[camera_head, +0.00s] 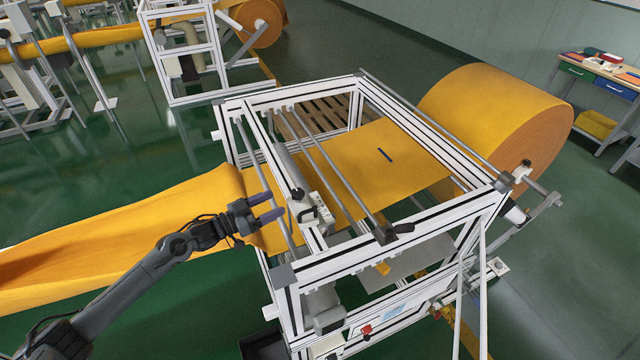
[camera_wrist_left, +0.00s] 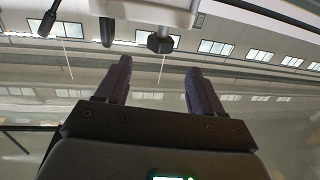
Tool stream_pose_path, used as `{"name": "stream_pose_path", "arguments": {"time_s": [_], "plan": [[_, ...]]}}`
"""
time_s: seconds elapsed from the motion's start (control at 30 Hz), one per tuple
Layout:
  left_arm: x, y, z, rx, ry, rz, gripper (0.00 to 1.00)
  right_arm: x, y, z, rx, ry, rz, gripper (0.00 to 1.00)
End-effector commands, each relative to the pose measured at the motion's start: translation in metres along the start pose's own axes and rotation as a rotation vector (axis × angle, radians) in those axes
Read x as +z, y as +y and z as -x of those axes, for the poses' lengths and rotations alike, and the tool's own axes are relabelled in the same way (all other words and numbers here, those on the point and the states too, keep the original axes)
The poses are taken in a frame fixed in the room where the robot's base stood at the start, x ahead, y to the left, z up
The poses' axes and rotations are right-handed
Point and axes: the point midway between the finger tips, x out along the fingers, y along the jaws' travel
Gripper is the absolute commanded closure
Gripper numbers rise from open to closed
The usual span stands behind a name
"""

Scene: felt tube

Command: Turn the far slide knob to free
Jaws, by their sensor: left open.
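My left gripper (camera_head: 277,206) reaches in from the left over the yellow felt, beside the white frame (camera_head: 345,262). Its two dark fingers are apart and empty, as the left wrist view (camera_wrist_left: 158,80) also shows. A small dark knob (camera_head: 298,194) sits on a grey carriage on the frame, just beyond the fingertips. In the left wrist view a black hexagonal knob (camera_wrist_left: 160,43) and a black handle (camera_wrist_left: 108,30) hang from a pale part ahead of the fingers. I cannot tell which is the far slide knob. My right gripper is not in view.
Long grey rods (camera_head: 325,168) cross the frame near the gripper. A large felt roll (camera_head: 480,110) stands at the right end. A wooden pallet (camera_head: 318,115) lies behind. The green floor (camera_head: 140,165) is clear to the left, beyond the felt.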

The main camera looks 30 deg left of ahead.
Motion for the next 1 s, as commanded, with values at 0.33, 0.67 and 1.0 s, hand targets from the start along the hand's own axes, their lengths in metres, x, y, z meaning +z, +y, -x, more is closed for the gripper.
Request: {"name": "stream_pose_path", "arguments": {"time_s": [0.33,0.67,1.0], "plan": [[-0.002,0.0,-0.025,0.0,0.004,0.001,0.33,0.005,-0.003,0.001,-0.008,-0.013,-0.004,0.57],[-0.002,0.0,-0.073,-0.001,0.003,0.001,0.33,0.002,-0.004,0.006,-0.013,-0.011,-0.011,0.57],[0.0,0.0,-0.104,-0.001,0.001,0.001,0.33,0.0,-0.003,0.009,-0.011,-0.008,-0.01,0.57]]}}
